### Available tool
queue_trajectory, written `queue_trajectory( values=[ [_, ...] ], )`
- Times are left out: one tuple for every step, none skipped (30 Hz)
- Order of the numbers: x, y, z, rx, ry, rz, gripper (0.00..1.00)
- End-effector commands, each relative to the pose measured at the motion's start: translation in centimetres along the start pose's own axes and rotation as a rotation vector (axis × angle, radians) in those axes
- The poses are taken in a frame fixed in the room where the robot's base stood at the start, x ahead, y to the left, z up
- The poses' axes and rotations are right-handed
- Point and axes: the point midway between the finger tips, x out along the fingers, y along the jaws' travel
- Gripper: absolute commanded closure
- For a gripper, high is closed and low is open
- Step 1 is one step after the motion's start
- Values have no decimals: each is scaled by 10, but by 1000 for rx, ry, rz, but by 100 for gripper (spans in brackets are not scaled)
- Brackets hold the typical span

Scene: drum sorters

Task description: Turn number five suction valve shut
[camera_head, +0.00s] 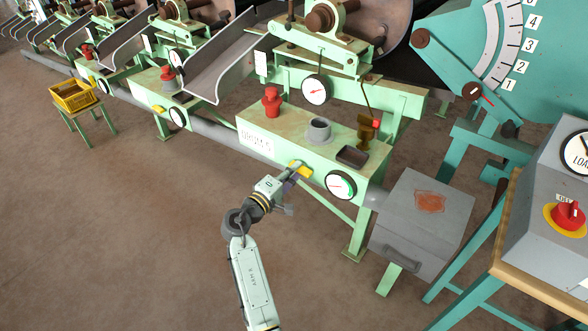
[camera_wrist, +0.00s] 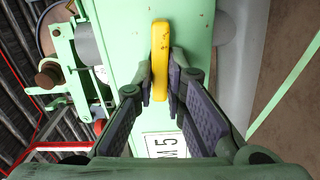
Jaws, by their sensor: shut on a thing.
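The yellow valve handle (camera_head: 300,170) sits on the front of the green box marked DRUM 5 (camera_head: 292,147), left of a round dial. In the wrist view the yellow handle (camera_wrist: 160,62) stands between the two dark finger pads, which touch it on both sides. My gripper (camera_head: 292,180) is shut on the handle. The label ending in 5 (camera_wrist: 165,144) shows below the handle in the wrist view. The handle's mount is hidden behind it.
A round dial (camera_head: 341,185) is right of the handle. A red knob (camera_head: 271,101) and grey cup (camera_head: 319,130) stand on the box top. A grey lidded box (camera_head: 421,225) stands at right. A yellow crate (camera_head: 73,96) is on a stool at left. The floor in front is clear.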

Motion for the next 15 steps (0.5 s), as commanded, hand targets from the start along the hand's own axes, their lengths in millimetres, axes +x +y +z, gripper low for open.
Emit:
queue_trajectory(
  values=[
    [0, 0, 0, -7, -1, -1, 100],
    [0, 0, 0, -9, -1, -1, 100],
    [0, -1, 0, -11, -1, -1, 100],
    [0, -1, 0, -12, -1, -1, 100],
    [0, -1, 0, -12, -1, -1, 100],
    [0, -1, 0, -13, 0, -1, 100],
    [0, -1, 0, -13, 0, -1, 100],
    [0, -1, 0, -12, 0, -1, 100],
    [0, -1, 0, -12, 0, -1, 100],
    [0, -1, 0, -12, 0, -1, 100],
    [0, -1, 0, -12, 0, -1, 100],
    [0, -1, 0, -12, 0, -1, 100],
    [0, -1, 0, -12, 0, -1, 100],
    [0, -1, 0, -11, 0, -1, 100],
    [0, -1, 0, -11, 0, -1, 86]
  ],
)
